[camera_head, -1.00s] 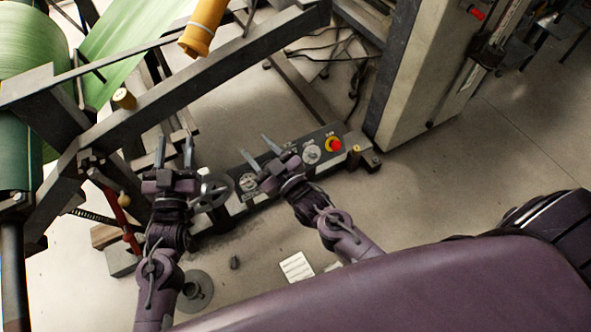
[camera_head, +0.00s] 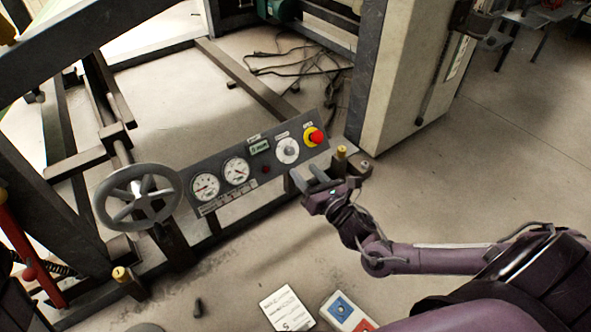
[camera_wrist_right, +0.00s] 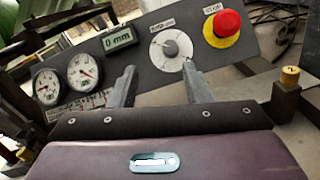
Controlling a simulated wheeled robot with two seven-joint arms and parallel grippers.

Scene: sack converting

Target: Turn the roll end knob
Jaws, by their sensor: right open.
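The knob (camera_head: 288,150) is a round silver-white dial on the dark sloping control panel (camera_head: 212,165), between a small display and a red stop button. In the right wrist view the dial (camera_wrist_right: 172,46) has a pointer in its middle and a label above it, too small to read surely. My right gripper (camera_head: 307,176) is open and empty, just in front of and below the dial in the head view. In the right wrist view its two fingers (camera_wrist_right: 158,78) point toward the dial, which shows beyond and between their tips; contact does not show. My left gripper is out of view.
The red stop button (camera_head: 315,136) on its yellow base sits right beside the dial. Two gauges (camera_head: 205,187) and a grey handwheel (camera_head: 138,197) lie to the left. A brass-topped post (camera_head: 341,153) stands close right of my gripper.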

